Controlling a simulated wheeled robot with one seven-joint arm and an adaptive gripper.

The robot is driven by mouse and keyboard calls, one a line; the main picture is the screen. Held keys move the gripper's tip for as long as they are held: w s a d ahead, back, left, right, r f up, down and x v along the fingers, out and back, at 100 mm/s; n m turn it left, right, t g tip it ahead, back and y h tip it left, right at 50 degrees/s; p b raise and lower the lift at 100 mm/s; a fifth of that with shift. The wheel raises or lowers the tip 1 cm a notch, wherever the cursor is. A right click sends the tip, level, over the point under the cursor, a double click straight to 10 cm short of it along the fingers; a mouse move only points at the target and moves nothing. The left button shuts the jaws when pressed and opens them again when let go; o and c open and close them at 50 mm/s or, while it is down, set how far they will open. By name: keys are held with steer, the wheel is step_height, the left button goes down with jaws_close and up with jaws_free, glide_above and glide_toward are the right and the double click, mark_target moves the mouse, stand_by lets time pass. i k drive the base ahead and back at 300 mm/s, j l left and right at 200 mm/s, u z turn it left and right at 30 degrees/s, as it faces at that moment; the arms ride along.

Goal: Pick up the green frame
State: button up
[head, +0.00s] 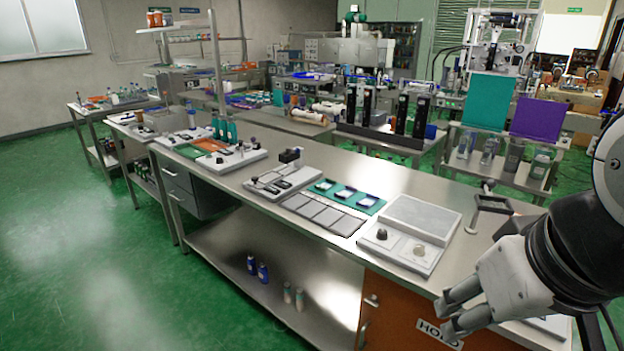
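A flat green frame-like piece (372,209) lies on the steel bench, with three dark-and-white square inserts or openings along it; at this size I cannot tell which. A smaller flat green piece (188,151) lies farther left on the bench, beside an orange one. I cannot tell which of the two is the green frame. My gripper (449,315) is at the lower right, in front of the bench's near end, well away from both. Its two fingers are apart with nothing visible between them.
A row of grey square plates (325,214) lies just in front of the larger green piece. A white block with knobs (408,238) stands to its right, and a grey device (283,180) to its left. A dark square frame with a handle (493,204) stands near the bench's right end.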

mark_target(329, 183)
steer(key=i+j+z, duration=0.1)
steer(key=z, duration=0.4)
steer(key=i+j+z, duration=0.2)
steer(key=j, duration=0.15)
steer(key=i+j+z, duration=0.1)
steer(key=j+z, duration=0.15)
steer(key=i+j+z, duration=0.2)
steer(key=j, duration=0.25)
steer(key=i+j, duration=0.15)
steer(key=j, duration=0.65)
steer(key=i+j+z, duration=0.15)
steer(key=j, duration=0.7)
steer(key=i+j, duration=0.1)
steer(key=j, duration=0.75)
steer(key=i+j+z, duration=0.1)
steer(key=j, duration=0.7)
